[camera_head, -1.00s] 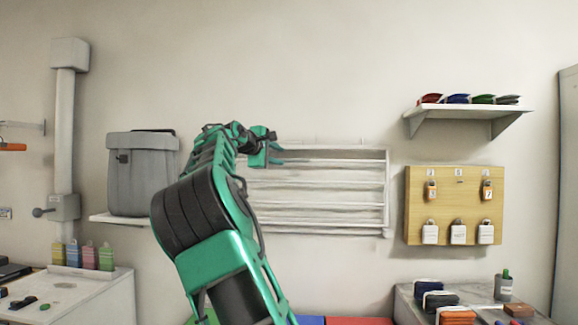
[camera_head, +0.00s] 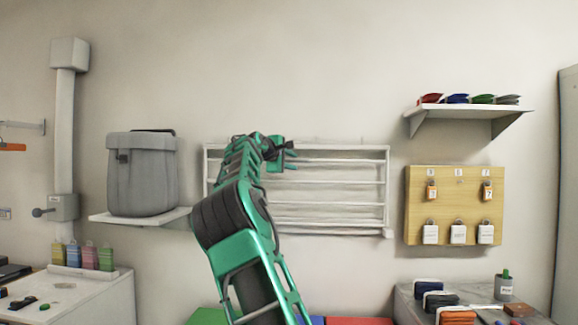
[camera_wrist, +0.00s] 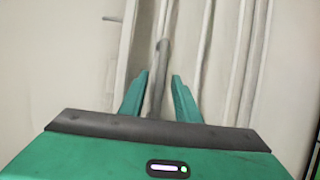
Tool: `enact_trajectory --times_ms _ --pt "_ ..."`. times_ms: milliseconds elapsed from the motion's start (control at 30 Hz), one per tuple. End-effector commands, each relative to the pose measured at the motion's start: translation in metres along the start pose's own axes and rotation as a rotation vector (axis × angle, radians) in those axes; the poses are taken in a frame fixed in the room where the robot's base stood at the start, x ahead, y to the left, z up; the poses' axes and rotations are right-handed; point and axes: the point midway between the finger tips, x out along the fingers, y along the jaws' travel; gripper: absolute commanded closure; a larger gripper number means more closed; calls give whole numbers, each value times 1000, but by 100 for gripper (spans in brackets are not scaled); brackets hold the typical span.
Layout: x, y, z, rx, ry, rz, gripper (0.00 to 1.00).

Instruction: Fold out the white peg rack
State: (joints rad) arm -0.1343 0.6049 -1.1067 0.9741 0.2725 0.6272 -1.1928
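The white peg rack (camera_head: 386,180) is on the back wall, a wide frame with several horizontal bars, and looks flat to the wall. My arm hides part of its left half. My gripper (camera_head: 291,150) is at the rack's upper bars, left of its middle. In the wrist view my gripper (camera_wrist: 160,76) is open, with a greyish bar (camera_wrist: 162,55) running between its two green fingers. Gaps show on both sides of the bar, and I cannot tell whether a finger touches it. More white bars of the rack (camera_wrist: 203,60) run alongside.
A grey lidded bin (camera_head: 142,175) stands on a shelf (camera_head: 135,218) left of the rack. A wooden board with tags (camera_head: 455,205) hangs to the right, below a shelf (camera_head: 470,111) with coloured items. Cluttered worktops stand low at left (camera_head: 100,295) and right (camera_head: 405,300).

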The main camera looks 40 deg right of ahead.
Motion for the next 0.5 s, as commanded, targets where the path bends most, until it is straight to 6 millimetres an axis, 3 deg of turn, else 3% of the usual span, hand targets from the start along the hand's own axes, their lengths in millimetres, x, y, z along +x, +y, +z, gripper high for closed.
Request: enact_trajectory --times_ms 333,433,500 --pt "3 0 0 0 0 -1 70" --pt "3 0 0 0 0 0 94" --pt "3 0 0 -1 0 -1 100"
